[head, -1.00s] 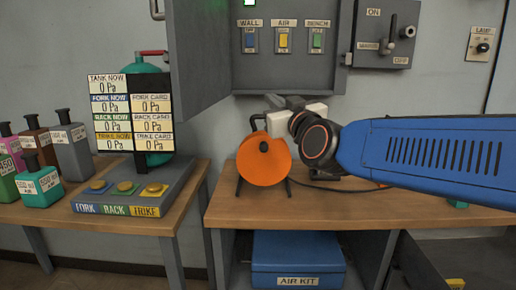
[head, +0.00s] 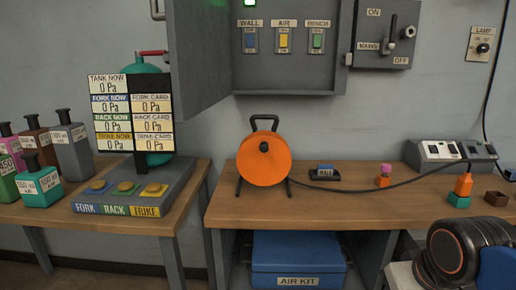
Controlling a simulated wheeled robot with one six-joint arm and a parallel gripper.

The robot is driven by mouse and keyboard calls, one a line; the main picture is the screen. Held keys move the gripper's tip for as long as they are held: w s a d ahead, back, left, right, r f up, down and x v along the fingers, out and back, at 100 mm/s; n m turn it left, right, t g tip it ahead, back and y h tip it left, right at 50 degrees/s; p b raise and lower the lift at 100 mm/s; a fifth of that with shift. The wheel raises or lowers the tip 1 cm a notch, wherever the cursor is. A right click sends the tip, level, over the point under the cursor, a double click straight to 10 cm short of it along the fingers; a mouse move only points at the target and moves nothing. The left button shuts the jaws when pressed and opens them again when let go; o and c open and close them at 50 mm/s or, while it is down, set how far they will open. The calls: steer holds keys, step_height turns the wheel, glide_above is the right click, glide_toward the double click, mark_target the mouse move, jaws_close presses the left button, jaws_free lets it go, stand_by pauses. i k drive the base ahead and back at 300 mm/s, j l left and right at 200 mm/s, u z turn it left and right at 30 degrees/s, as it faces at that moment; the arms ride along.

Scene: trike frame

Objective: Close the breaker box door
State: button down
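The grey breaker box (head: 285,74) is on the wall at the top centre, its top cut off by the picture's edge. Its grey door (head: 200,62) stands open, swung out toward me at the box's left side. Inside show a blue switch marked WALL (head: 250,40), a yellow one marked AIR (head: 284,40) and a green one marked BENCH (head: 317,40). Part of my arm shows at the lower right, well away from the door. My gripper's fingers are not in view.
Below the box, a wooden bench (head: 330,205) holds an orange cable reel (head: 264,160) and a power strip (head: 450,152). A pressure display board (head: 132,112) stands left, below the door. A MAINS switch box (head: 386,34) is right of the breaker box. The space before the box is clear.

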mark_target(198, 35)
steer(key=j, duration=1)
steer(key=i+j, duration=0.1)
steer(key=j, duration=0.9)
steer(key=k+j, duration=0.2)
steer(key=k, duration=0.15)
steer(key=z, duration=0.05)
